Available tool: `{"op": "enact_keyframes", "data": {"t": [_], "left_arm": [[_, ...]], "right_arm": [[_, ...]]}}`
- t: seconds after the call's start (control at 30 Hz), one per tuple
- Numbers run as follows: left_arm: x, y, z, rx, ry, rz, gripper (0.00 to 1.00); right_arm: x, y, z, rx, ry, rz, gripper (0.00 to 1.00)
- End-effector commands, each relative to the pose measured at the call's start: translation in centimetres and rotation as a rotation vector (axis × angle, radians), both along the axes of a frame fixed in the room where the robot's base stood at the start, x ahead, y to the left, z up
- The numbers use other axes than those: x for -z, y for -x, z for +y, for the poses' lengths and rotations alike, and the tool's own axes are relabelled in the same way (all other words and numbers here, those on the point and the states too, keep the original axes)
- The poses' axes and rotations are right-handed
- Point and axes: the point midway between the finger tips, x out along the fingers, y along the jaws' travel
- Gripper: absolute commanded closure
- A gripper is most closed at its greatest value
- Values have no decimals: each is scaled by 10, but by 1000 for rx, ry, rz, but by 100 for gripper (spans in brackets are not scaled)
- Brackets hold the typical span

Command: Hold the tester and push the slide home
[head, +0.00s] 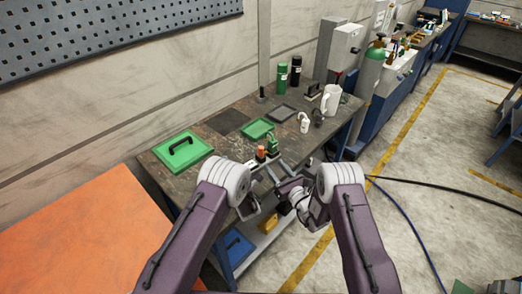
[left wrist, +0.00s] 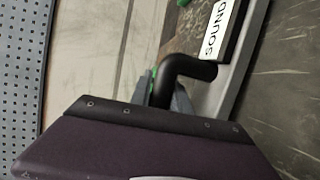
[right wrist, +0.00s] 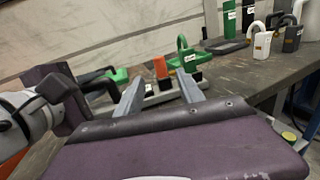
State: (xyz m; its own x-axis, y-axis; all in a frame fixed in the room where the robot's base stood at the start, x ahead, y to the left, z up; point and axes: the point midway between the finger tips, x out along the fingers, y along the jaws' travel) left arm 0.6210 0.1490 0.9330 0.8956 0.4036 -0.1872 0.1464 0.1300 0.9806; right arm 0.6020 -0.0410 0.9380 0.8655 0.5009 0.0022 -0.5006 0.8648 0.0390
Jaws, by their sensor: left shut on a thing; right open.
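I cannot tell which part is the slide.
A green lid with a black handle (head: 183,150) lies left on the bench. A shelf (head: 262,238) with bins lies below.

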Motion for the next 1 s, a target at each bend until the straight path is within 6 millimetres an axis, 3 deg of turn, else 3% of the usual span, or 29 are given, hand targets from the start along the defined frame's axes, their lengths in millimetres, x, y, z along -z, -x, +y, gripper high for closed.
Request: {"op": "enact_keyframes", "data": {"t": [0.5, 0.7, 0.97, 1.0], "left_arm": [[-3, -1, 0, -1, 3, -9, 100], [-3, -1, 0, -1, 3, -9, 100], [-3, -1, 0, -1, 3, -9, 100], [-3, -1, 0, -1, 3, -9, 100]], "right_arm": [[0, -88, 52, -4, 1, 0, 55], [0, -100, 59, -3, 2, 2, 55], [0, -101, 60, -3, 2, 2, 55], [0, -101, 60, -3, 2, 2, 63]]}}
